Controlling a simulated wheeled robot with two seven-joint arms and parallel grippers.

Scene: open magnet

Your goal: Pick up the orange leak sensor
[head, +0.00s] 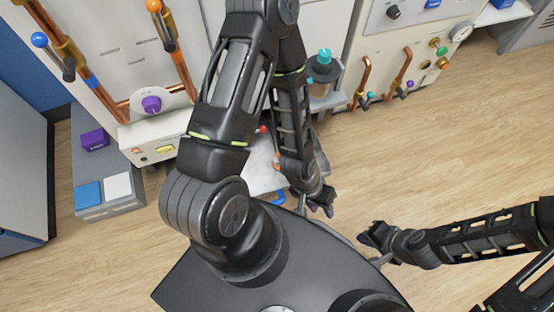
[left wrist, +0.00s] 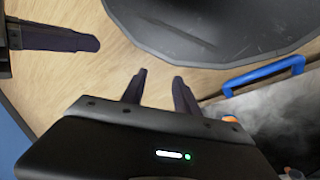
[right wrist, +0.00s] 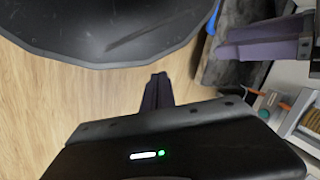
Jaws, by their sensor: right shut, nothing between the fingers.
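A small orange object (head: 277,160) shows on a pale grey surface beside my left forearm in the head view. It is partly hidden, and I cannot tell whether it is the leak sensor. Orange bits (left wrist: 229,118) also show behind the gripper body in the left wrist view. My left gripper (head: 322,205) is empty, its fingers apart over the floor, beyond the blue-handled surface. My right gripper (head: 367,235) is shut and empty, facing the left one across a gap. Its closed fingers show in the right wrist view (right wrist: 158,78).
The pale grey surface (head: 262,180) has a blue handle (head: 277,198) at its near edge. A panel with pipes and a purple knob (head: 151,104) stands behind. A grey bench (head: 110,210) with blue, white and purple blocks is at left. Wooden floor (head: 450,150) is clear at right.

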